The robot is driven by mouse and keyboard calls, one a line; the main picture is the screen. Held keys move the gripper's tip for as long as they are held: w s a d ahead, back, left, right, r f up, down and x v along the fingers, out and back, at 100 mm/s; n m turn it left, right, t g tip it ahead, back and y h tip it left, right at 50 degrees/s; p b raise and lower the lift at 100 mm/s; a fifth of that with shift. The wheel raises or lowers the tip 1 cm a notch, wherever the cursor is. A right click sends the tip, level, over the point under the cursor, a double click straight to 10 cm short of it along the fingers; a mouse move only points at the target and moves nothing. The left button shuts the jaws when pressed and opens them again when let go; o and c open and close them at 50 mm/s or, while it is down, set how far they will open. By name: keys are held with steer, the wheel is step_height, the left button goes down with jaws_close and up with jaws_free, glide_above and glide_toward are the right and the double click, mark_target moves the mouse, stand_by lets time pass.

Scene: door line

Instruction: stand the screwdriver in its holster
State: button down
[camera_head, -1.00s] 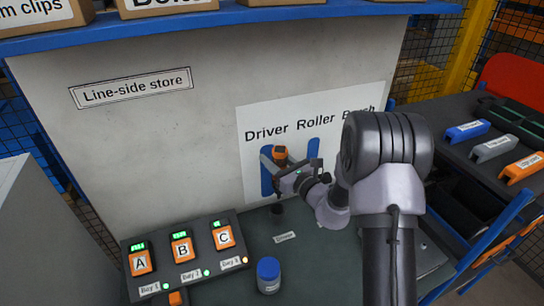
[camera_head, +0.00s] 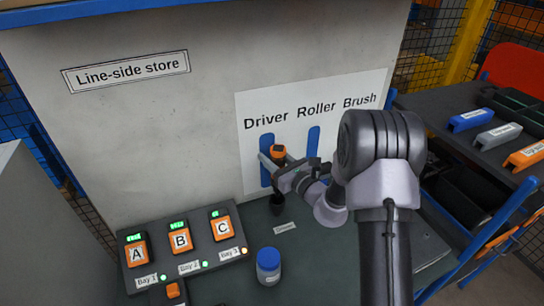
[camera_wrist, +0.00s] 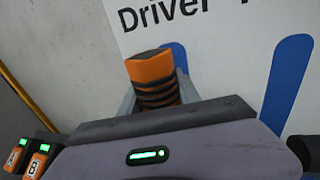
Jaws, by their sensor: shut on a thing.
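The screwdriver (camera_head: 278,152) has an orange handle with dark bands and stands roughly upright in my gripper (camera_head: 273,163). My gripper is shut on this handle, which also shows between the grey fingers in the wrist view (camera_wrist: 152,78). The dark holster (camera_head: 277,206) is a small cup on the bench directly below the screwdriver in the head view. The shank and its tip cannot be told apart from the dark holster, so I cannot tell whether the tip is inside.
A wall board (camera_head: 330,110) reads Driver, Roller, Brush, with blue tool outlines close behind my gripper. A blue-lidded jar (camera_head: 268,266) stands in front of the holster. A panel with A, B and C units (camera_head: 180,240) lies to the left. A bench label (camera_head: 285,228) lies near the holster.

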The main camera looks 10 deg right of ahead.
step_height(320, 180, down, 8)
steer(key=b, duration=0.6)
steer(key=shift+f+b, duration=0.15)
steer(key=shift+b, duration=0.25)
steer(key=c, duration=0.8)
jaws_free()
steer(key=shift+o, duration=0.2)
steer(key=shift+s, duration=0.1)
steer(key=p+v, duration=0.1)
steer(key=v, duration=1.6)
steer(key=shift+d+p, duration=0.15)
steer(key=shift+p, duration=0.15)
steer(key=shift+s, duration=0.1)
